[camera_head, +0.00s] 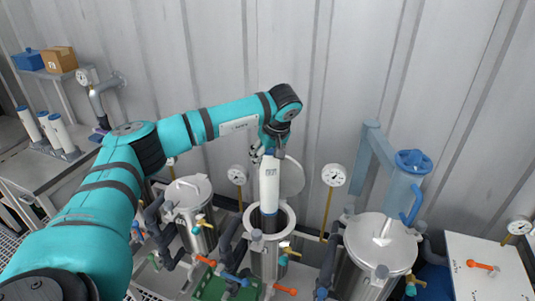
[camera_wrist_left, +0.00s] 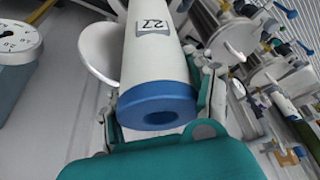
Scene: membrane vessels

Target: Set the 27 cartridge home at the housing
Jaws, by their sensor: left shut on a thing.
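The 27 cartridge (camera_head: 269,184) is a white cylinder with blue ends, held near upright. Its label and blue end also show in the left wrist view (camera_wrist_left: 148,62). My left gripper (camera_head: 270,152) is shut on its upper end; in the wrist view its fingers (camera_wrist_left: 160,115) lie on both sides of the blue end. The housing (camera_head: 268,262) is a steel vessel with an open round mouth, its lid (camera_head: 291,177) swung up behind. The cartridge's lower end is at the mouth; I cannot tell how far inside. My right gripper is out of view.
A closed vessel (camera_head: 189,192) stands left of the housing and a larger closed one (camera_head: 380,245) stands right. Gauges (camera_head: 334,176), valves and pipes crowd around. Several white cartridges (camera_head: 62,135) stand on a bench at the left. A corrugated wall closes the back.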

